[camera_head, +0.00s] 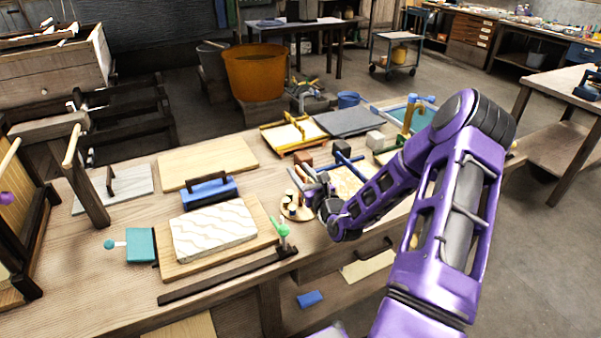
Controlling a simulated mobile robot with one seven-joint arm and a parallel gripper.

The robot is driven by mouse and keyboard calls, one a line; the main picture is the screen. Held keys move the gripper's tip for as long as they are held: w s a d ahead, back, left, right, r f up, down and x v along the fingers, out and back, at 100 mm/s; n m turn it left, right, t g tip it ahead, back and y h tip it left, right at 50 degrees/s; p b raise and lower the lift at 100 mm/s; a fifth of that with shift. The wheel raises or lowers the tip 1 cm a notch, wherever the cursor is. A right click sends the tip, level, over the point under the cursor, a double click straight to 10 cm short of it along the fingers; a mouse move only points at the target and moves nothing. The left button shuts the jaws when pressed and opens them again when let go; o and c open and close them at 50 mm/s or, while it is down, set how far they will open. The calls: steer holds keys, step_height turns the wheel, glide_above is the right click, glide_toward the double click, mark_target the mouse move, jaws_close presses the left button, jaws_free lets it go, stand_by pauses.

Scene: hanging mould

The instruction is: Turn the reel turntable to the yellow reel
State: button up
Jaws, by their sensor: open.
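A small round wooden turntable (293,213) sits near the front edge of the workbench, right of the green-knobbed lever. Several small pale and dark pieces stand on it; they are too small to tell apart, and I cannot pick out the yellow reel for certain. My gripper (303,190) is open, at the end of my purple arm, which reaches in from the right. It is at the turntable's right and upper side and hides part of it. I cannot tell whether it touches a reel.
A carved pale block (213,232) lies on a board left of the turntable, with a blue-based handled tool (209,193) behind it. A green-knobbed lever (283,232) stands close by. A yellow tray (293,134) and a dark slab (347,122) lie farther back.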

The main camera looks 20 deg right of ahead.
steer(key=shift+c, duration=0.2)
jaws_close()
steer(key=shift+n+y, duration=0.4)
steer(key=shift+y, duration=0.2)
steer(key=shift+d+n+y, duration=0.1)
steer(key=shift+n+y, duration=0.5)
steer(key=shift+y, duration=0.4)
steer(key=n+g+y, duration=0.2)
steer(key=n+y, duration=0.1)
steer(key=y, duration=0.1)
steer(key=shift+y, duration=0.3)
steer(key=n+g+y+b, duration=0.1)
steer(key=n+g+y, duration=0.1)
steer(key=n+y, duration=0.1)
steer(key=shift+f+g+y, duration=0.1)
steer(key=shift+g+y, duration=0.3)
steer(key=shift+n+g+y+b, duration=0.5)
steer(key=shift+n+g+y, duration=0.4)
